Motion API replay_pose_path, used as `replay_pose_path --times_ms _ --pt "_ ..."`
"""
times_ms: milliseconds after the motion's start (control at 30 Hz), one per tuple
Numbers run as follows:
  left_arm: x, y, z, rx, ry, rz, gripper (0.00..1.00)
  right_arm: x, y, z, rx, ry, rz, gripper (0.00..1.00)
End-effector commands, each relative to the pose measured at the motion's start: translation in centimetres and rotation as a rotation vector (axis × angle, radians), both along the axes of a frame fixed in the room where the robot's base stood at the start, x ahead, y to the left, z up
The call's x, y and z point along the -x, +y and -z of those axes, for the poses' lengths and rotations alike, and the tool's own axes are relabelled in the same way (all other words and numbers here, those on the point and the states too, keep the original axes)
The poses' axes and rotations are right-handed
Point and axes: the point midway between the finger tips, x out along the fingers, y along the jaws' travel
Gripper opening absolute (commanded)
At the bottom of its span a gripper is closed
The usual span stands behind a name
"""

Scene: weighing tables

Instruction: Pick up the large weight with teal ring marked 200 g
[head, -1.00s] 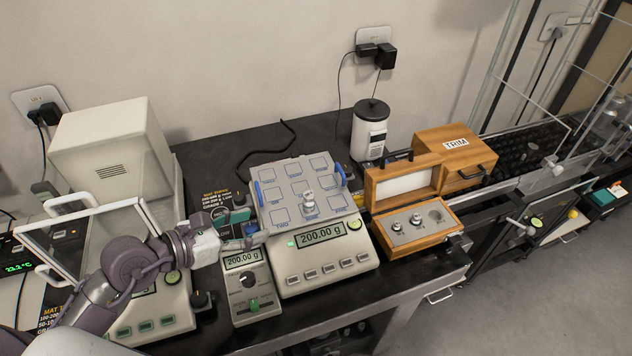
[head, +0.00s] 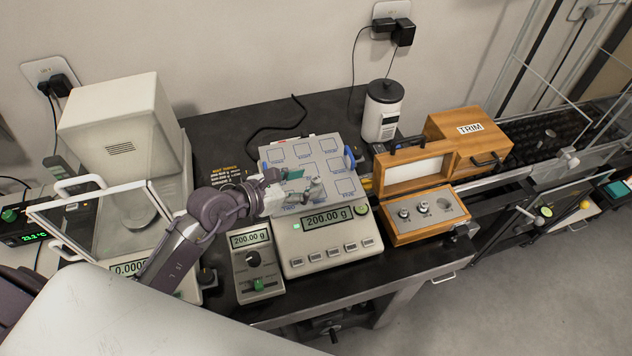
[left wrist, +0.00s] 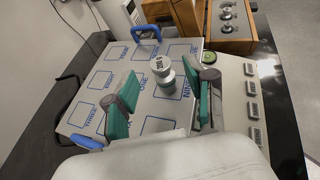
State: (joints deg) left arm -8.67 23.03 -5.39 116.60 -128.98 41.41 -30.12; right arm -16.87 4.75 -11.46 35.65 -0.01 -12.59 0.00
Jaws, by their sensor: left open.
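The large weight (left wrist: 161,70) is a small metal cylinder with a knob; its pale top reads 200 G in the left wrist view. I cannot make out its teal ring. It stands upright on the balance pan (left wrist: 110,78), a plate with blue printed squares. My left gripper (left wrist: 168,90) is open, with teal pads either side of the near approach to the weight; the fingers do not close on it. In the head view my left gripper (head: 298,184) is over the pan and largely hides the weight. My right gripper is not seen.
The balance display (head: 328,217) reads 200.00 g. Blue handles (left wrist: 146,33) rise at the pan's edges. A glass-doored balance (head: 95,215) stands left.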

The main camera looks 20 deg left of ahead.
Motion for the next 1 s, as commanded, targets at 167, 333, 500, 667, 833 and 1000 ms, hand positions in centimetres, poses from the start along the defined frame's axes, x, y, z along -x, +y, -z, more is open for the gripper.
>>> replay_pose_path --times_ms 167,333,500,667,833,1000 --pt "-2.1 -1.6 0.6 0.003 -0.001 -0.001 0.55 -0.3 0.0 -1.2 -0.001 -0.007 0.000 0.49" --pt "-2.8 -2.1 1.1 0.000 -0.002 -0.001 0.55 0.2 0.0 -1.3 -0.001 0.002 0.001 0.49" --pt "-2.7 -2.1 1.2 0.000 -0.002 -0.001 0.55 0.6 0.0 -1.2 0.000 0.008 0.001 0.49" --pt "-2.7 -2.1 1.1 0.000 -0.002 -0.001 0.30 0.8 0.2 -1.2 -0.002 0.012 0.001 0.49" --pt "-2.7 -2.1 1.2 0.000 -0.001 -0.001 0.01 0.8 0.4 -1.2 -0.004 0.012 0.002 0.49" --pt "-2.7 -2.1 1.1 0.000 -0.002 -0.001 0.00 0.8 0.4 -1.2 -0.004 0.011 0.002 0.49"
